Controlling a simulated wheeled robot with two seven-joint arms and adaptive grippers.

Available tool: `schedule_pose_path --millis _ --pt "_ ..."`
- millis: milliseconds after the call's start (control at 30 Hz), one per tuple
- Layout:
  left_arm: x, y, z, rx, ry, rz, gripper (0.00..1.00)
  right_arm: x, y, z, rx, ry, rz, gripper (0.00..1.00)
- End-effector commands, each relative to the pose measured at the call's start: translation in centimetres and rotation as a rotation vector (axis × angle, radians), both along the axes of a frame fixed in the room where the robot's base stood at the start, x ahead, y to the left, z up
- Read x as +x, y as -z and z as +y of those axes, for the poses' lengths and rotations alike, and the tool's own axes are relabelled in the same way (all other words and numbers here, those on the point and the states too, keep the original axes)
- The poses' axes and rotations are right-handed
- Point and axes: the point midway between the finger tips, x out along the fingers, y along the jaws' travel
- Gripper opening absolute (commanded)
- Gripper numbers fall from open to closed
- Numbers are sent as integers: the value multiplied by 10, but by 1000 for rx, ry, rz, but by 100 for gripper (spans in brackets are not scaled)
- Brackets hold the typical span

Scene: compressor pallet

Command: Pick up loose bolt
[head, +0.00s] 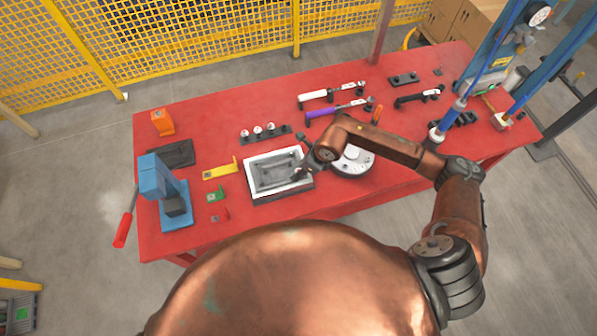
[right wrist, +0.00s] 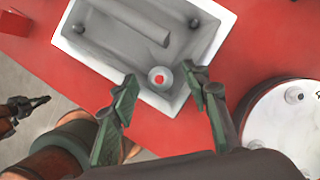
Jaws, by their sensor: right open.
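A small round grey piece with a red centre, apparently the loose bolt (right wrist: 160,77), sits in the near corner of a grey tray with a white rim (right wrist: 218,9). The white-rimmed tray (head: 249,174) also shows in the head view, at the front middle of the red table; the bolt is hard to make out there. My right gripper (right wrist: 165,86) is open, with its green-padded fingers on either side of the bolt and no visible contact. In the head view my right gripper (head: 302,169) is over the tray's right side. A dark finger-like part at the right wrist view's left edge may be my left gripper (right wrist: 22,108).
A round white dial plate (head: 353,161) stands close right of the tray. A blue press-like tool (head: 160,182) and yellow (head: 220,169) and green pieces are left. Torque wrenches (head: 333,93) and a row of knobs (head: 265,130) lie behind.

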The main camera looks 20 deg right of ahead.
Motion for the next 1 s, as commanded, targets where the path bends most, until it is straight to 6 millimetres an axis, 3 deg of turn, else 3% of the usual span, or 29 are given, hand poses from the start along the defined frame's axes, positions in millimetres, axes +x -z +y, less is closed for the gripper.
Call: schedule_pose_path --millis 133,733,1000 --pt "0 0 0 0 0 0 0 0 0 0 0 0 0 42" --pt "0 0 0 0 0 0 0 0 -1 0 1 0 0 1" --pt "0 0 0 0 0 0 0 0 -1 0 1 0 0 0"
